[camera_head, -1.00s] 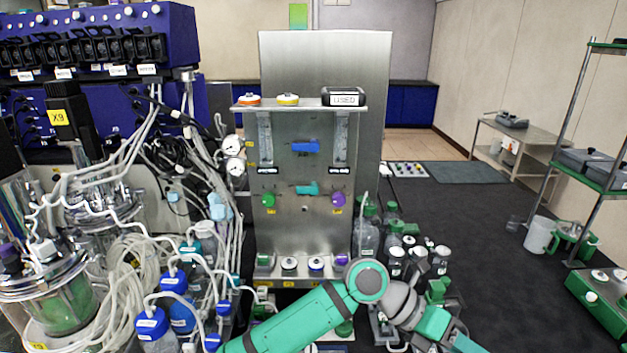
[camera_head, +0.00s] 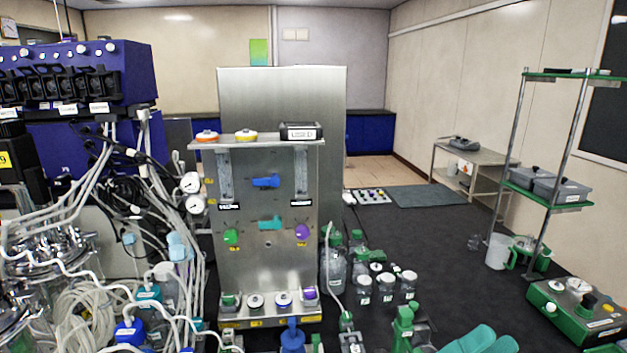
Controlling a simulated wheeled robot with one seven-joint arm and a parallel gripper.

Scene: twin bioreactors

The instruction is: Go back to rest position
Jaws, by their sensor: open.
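The arm is apart from the panel.
Tubing and glass vessels (camera_head: 50,250) crowd the left under a blue control unit (camera_head: 75,75). Several bottles (camera_head: 375,285) stand right of the panel. A green-shelved rack (camera_head: 553,140) and a green-based device (camera_head: 578,308) stand at right.

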